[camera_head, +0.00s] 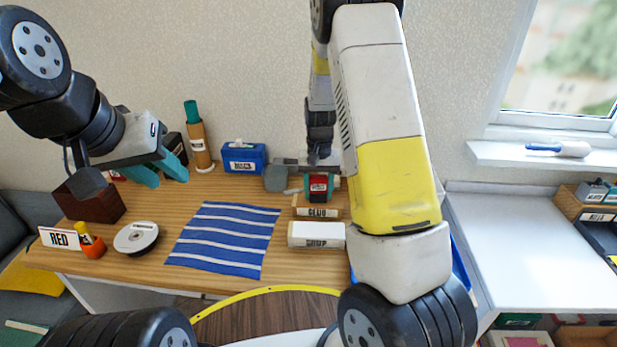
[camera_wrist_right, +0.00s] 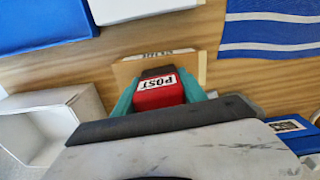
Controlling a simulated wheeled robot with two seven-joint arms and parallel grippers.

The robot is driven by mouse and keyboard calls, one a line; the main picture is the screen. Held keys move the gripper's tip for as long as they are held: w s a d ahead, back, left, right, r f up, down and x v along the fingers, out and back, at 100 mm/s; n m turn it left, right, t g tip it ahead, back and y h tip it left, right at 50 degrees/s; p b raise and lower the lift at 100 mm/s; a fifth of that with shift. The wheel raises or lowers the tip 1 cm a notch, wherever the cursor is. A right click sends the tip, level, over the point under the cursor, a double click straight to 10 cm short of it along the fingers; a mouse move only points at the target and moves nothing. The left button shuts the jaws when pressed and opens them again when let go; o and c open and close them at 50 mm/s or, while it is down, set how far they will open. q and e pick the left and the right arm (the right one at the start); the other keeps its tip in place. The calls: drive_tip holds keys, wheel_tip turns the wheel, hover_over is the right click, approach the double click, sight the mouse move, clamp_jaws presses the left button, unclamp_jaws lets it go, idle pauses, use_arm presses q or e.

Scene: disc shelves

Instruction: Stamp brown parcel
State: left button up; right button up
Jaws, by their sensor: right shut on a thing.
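My right gripper (camera_head: 318,187) points down and is shut on a red stamp (camera_wrist_right: 157,90) labelled POST, also visible in the head view (camera_head: 319,183). A brown parcel (camera_wrist_right: 203,64) with a printed label lies directly by the stamp; its labelled front also shows in the head view (camera_head: 317,212). The stamp and gripper cover part of the parcel, and I cannot tell whether stamp and parcel touch. My left gripper (camera_head: 160,170) hangs over the left of the table with its teal fingers apart, empty.
A blue mat with white stripes (camera_head: 222,240) lies mid-table. A white labelled box (camera_head: 316,235) stands in front of the parcel. A blue box (camera_head: 243,157) and brown tube (camera_head: 199,145) stand behind. A white roll (camera_head: 136,238), RED sign (camera_head: 59,239) and dark wooden box (camera_head: 97,203) are left.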

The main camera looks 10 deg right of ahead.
sight(319, 177)
drive_tip(key=shift+r, duration=3.5)
